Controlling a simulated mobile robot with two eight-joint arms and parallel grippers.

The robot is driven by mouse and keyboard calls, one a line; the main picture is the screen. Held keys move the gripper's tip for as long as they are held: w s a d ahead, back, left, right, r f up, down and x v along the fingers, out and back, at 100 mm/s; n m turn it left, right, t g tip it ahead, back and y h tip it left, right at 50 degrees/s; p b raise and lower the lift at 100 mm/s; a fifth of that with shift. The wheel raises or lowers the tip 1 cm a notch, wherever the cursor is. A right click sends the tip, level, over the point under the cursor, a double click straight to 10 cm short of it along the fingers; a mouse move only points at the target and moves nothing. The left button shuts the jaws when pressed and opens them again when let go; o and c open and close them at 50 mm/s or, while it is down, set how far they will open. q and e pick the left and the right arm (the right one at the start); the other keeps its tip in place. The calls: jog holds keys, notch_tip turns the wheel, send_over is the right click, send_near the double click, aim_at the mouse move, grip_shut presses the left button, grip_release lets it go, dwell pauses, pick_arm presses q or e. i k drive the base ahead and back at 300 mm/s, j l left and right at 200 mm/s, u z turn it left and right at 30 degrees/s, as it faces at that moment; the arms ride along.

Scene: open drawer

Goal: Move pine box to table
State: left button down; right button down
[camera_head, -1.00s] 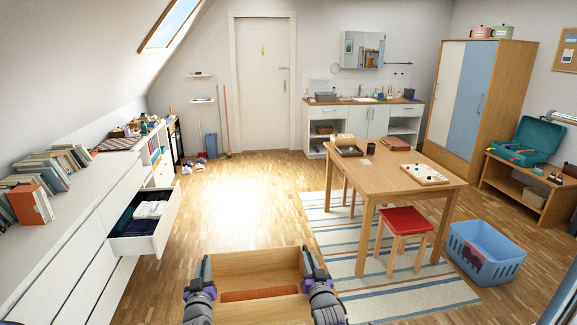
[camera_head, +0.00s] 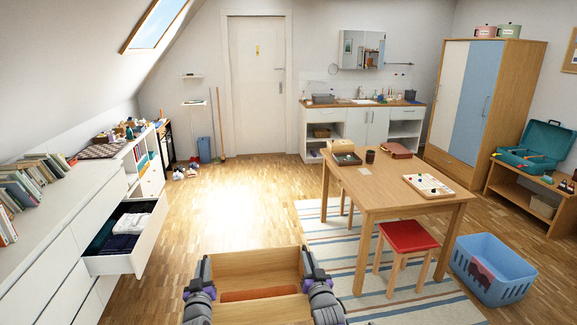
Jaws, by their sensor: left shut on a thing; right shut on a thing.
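The pine box (camera_head: 256,260) is a light wooden open-topped box at the bottom centre of the head view. A reddish-brown thing (camera_head: 258,294) lies inside it. My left gripper (camera_head: 205,268) is shut on the box's left side wall, and my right gripper (camera_head: 306,263) is shut on its right side wall. Between them they hold the box level in front of me. The wooden table (camera_head: 385,193) stands ahead to the right, apart from the box. The box's near bottom part is cut off by the picture edge.
The table bears a game board (camera_head: 428,187), a dark cup (camera_head: 370,156) and boxes at its far side; its near left top is bare. A red stool (camera_head: 408,237) and blue basket (camera_head: 491,270) stand near it. An open drawer (camera_head: 128,237) juts out at left.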

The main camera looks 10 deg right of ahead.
aim_at(376, 185)
jog(key=i+l, duration=0.35)
jog(key=i, duration=0.25)
jog(key=i+l+z, duration=0.25)
jog(key=i, duration=0.45)
jog(key=i+z, duration=0.3)
jog(key=i+j+z, duration=0.1)
jog(key=i+z, duration=0.7)
jog(key=z, duration=0.15)
jog(key=i+z, duration=0.85)
jog(key=i, duration=0.5)
jog(key=i+u, duration=0.1)
jog(key=u, duration=1.3)
